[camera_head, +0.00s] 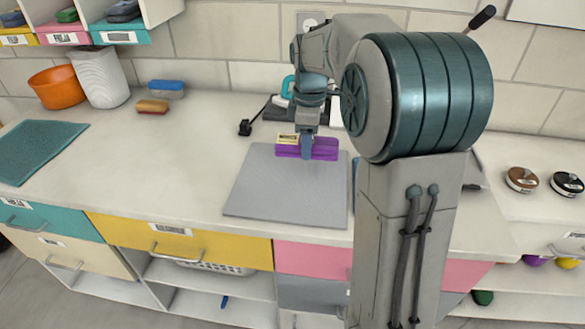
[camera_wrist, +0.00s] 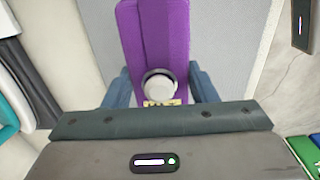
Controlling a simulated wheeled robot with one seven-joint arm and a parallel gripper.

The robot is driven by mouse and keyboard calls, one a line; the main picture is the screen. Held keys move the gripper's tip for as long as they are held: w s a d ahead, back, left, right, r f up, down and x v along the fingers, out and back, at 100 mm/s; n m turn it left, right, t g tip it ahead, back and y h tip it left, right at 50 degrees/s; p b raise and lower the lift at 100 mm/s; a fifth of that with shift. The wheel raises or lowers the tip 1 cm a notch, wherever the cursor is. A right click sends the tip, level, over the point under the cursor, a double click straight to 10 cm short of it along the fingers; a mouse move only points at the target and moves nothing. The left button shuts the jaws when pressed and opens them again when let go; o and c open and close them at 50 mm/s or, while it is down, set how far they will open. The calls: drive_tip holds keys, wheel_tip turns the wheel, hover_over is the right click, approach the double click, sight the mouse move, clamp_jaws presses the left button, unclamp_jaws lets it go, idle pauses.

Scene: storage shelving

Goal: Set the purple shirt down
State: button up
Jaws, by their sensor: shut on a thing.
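The purple shirt (camera_head: 323,149) is a folded purple bundle at the back edge of a grey mat (camera_head: 285,195) on the counter. My gripper (camera_head: 306,150) points down at it from behind, with its fingers on the shirt. In the wrist view the shirt (camera_wrist: 160,40) runs between the two blue-grey fingers (camera_wrist: 158,88), which are shut on it. A round whitish disc and a small yellowish patch show near its end. The shirt is over the mat; I cannot tell whether it touches it.
An orange bowl (camera_head: 57,87), a white bin (camera_head: 99,77) and two folded bundles, blue (camera_head: 166,86) and orange-brown (camera_head: 152,106), stand at the back left. A teal mat (camera_head: 38,150) lies at the far left. The front of the grey mat is bare.

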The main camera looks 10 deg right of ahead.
sight(292, 148)
drive_tip(key=a+f, duration=0.1)
drive_tip(key=a, duration=0.1)
drive_tip(key=s+a+f, duration=0.1)
drive_tip(key=a, duration=0.1)
drive_tip(key=shift+s+f, duration=0.1)
drive_tip(key=shift+f, duration=2.15)
drive_tip(key=shift+f+b, duration=0.15)
drive_tip(key=shift+b, duration=0.2)
drive_tip(key=o, duration=1)
